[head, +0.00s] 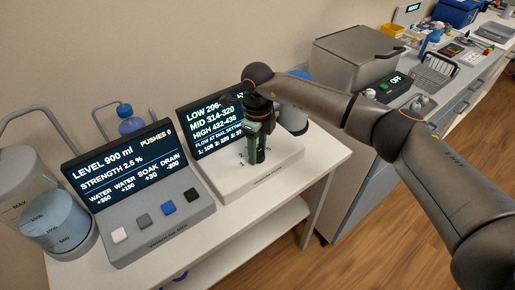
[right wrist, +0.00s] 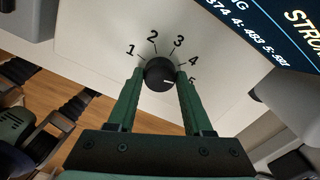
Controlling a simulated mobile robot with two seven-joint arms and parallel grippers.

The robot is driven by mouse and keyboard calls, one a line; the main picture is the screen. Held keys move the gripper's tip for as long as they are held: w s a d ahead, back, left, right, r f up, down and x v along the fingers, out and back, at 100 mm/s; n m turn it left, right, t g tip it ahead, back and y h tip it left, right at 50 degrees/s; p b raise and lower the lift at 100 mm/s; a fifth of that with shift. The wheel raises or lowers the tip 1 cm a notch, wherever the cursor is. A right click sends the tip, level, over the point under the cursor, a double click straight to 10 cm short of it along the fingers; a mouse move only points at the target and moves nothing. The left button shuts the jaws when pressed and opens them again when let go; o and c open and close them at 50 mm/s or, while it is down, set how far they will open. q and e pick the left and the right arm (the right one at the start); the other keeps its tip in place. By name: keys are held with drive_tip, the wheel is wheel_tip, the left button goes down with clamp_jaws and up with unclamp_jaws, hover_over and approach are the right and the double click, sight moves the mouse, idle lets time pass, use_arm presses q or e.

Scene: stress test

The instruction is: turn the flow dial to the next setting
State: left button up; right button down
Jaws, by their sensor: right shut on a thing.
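The flow dial (right wrist: 160,72) is a round black knob on a pale panel, with the numbers 1 to 5 in an arc around it. Its white mark points right, toward the partly covered 5. My right gripper (right wrist: 161,77) has its two green fingers shut on the knob, one on each side. In the head view, my right gripper (head: 257,153) reaches down onto the white dial unit (head: 240,187) and hides the knob. The dark screen (head: 207,125) behind it lists LOW, MID and HIGH ranges and dial settings, partly covered by the gripper.
A grey console (head: 140,210) with a screen reading LEVEL 900 ml and several buttons stands left of the dial unit. A clear jug (head: 58,232) of bluish liquid is farther left. A grey lidded machine (head: 352,58) stands at the right behind my arm.

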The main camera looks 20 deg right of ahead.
sight(258, 153)
drive_tip(key=shift+m, duration=0.5)
drive_tip(key=shift+c, duration=1.6)
unclamp_jaws()
wheel_tip(258, 153, up, 13)
drive_tip(key=shift+f+b, duration=0.2)
drive_tip(key=shift+b, duration=0.15)
drive_tip(key=shift+s, duration=0.1)
